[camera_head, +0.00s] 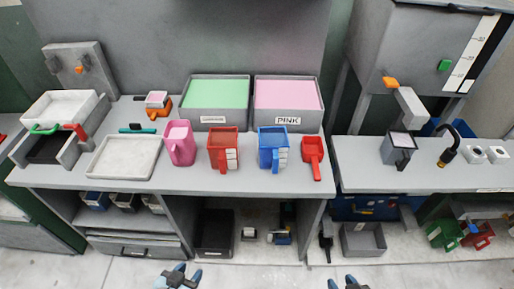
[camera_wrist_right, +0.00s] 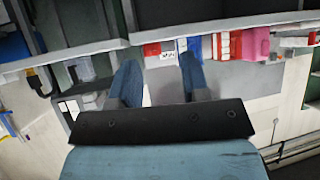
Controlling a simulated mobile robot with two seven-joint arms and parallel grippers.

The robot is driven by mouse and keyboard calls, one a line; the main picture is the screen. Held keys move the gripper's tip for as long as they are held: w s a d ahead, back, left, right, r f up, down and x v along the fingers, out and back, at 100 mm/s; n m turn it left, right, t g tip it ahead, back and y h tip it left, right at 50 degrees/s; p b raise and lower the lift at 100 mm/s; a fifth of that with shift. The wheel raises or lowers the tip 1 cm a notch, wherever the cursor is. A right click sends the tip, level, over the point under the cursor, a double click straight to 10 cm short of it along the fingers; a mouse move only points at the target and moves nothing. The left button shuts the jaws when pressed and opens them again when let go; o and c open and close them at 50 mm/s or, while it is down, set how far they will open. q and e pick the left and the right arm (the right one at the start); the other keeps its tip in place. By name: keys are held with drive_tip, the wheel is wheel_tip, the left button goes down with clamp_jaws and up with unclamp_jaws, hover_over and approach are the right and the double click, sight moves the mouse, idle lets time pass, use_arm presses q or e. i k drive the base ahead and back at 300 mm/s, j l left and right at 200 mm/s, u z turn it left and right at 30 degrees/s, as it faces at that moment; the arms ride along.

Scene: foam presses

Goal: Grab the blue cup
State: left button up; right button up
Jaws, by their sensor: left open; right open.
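The blue cup (camera_head: 272,149) stands upright on the grey bench in the head view, between a red cup (camera_head: 223,150) and a red scoop (camera_head: 312,157). White labels show on its front right side. My left gripper (camera_head: 177,274) is open and empty at the bottom edge, in front of the bench and far from the cup. My right gripper (camera_head: 346,282) is open and empty at the bottom edge, in front of the bench and right of the cup. In the right wrist view, its two blue fingers (camera_wrist_right: 158,72) stand apart; the blue cup is partly hidden behind one finger.
A pink jug (camera_head: 179,144) stands left of the red cup. Green-filled (camera_head: 217,101) and pink-filled (camera_head: 288,102) bins stand behind the cups. A pale tray (camera_head: 125,157) lies left. Shelves with bins (camera_head: 215,233) are below. The floor in front is clear.

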sight(273, 143)
drive_tip(key=i+j, duration=0.1)
drive_tip(key=j, duration=0.5)
drive_tip(key=i+j, duration=0.1)
drive_tip(key=j, duration=0.55)
drive_tip(key=i+j, duration=0.1)
drive_tip(key=j, duration=0.5)
drive_tip(key=z, duration=0.05)
